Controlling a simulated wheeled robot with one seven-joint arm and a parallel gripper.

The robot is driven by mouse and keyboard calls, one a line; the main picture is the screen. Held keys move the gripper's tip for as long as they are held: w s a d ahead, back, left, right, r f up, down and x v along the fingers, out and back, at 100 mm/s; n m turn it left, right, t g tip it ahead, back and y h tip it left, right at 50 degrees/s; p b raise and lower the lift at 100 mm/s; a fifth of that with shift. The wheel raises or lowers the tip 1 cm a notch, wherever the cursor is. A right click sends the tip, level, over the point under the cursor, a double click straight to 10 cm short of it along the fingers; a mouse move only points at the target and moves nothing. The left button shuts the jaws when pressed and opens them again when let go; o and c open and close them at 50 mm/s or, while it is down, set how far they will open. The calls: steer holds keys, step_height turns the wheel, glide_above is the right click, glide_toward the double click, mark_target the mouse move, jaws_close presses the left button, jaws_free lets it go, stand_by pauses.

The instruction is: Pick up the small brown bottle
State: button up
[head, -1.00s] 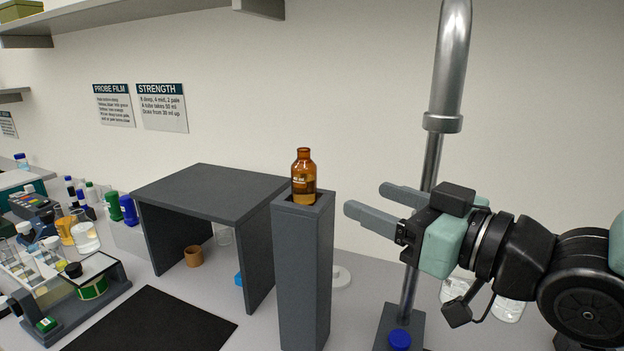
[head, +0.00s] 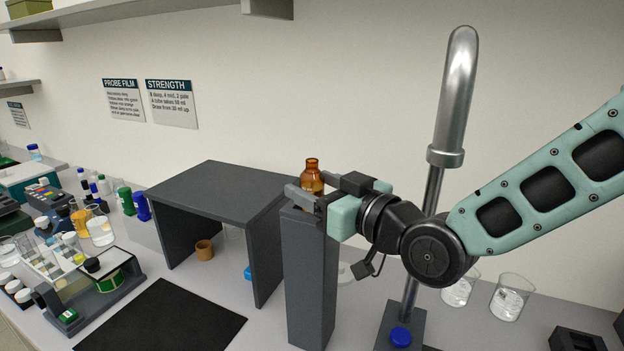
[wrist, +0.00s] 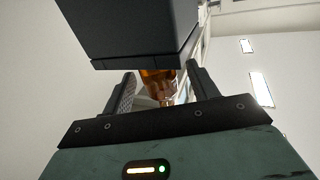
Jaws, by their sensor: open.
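The small brown bottle (head: 311,171) stands upright on top of a tall grey pillar (head: 308,280) in the head view. My gripper (head: 306,190) is at the pillar's top, its fingers reaching from the right around the bottle's lower part. The near finger and gripper body hide much of the bottle there. In the wrist view the bottle (wrist: 158,85) shows between the two spread fingers of my gripper (wrist: 160,88), with the dark pillar (wrist: 130,30) beyond. The gripper is open; I cannot tell whether a finger touches the glass.
A grey shelf stand (head: 215,180) is close left of the pillar. A metal post (head: 455,100) rises right of it, close to my arm. Glass beakers (head: 511,297) stand at right. A black mat (head: 160,320) lies front left, with racks and bottles beyond.

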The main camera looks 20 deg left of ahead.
steer(key=shift+w+a, duration=0.35)
steer(key=shift+a, duration=0.25)
steer(key=c, duration=1.1)
steer(key=shift+r, duration=0.1)
